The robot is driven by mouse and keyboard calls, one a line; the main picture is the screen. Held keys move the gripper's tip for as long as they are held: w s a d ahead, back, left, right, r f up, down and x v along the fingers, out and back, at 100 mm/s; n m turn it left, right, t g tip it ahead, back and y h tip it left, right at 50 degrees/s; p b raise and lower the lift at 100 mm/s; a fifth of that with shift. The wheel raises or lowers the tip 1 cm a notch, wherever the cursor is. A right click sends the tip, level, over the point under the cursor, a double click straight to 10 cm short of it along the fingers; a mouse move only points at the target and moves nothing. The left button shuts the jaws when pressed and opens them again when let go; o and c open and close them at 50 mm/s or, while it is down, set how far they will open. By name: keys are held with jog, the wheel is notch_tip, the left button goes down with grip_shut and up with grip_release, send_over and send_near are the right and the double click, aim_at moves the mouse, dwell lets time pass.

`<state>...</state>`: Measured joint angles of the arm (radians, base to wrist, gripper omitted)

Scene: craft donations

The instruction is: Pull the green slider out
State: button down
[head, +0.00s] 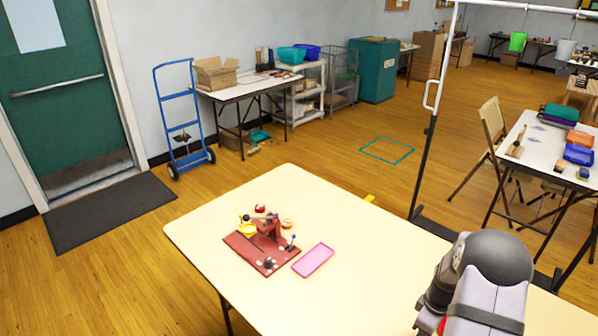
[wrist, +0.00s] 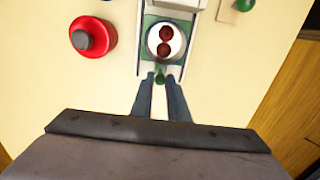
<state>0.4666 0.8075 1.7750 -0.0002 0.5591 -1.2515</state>
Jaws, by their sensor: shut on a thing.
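The green slider (wrist: 149,20) shows in the wrist view, set between the grey-white rails of a pale frame (wrist: 142,45). A round white cup (wrist: 153,36) with two dark red balls (wrist: 165,41) sits on it. A small green knob (wrist: 160,77) projects from its near end. My gripper (wrist: 161,82) is shut on this knob, with one dark finger on each side. The upper part of the frame is cut off by the picture edge. In the head view I cannot make out the slider or my fingers; part of my arm shows at lower right.
A red round thing with a grey knob (wrist: 94,37) stands left of the frame. A beige plate (wrist: 228,12) with a green ball is at upper right. In the head view, a red board (head: 250,252) with small parts and a pink tray (head: 313,260) lie on the cream table (head: 220,215).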

jog(key=shift+w+a, duration=1.1)
jog(key=c, duration=1.8)
grip_release()
jog(key=shift+r, duration=0.1)
notch_tip(320, 180, up, 7)
jog(key=p, duration=0.5)
jog(key=shift+r+p, duration=0.15)
jog(key=shift+p, duration=0.25)
jog(key=shift+o, duration=0.7)
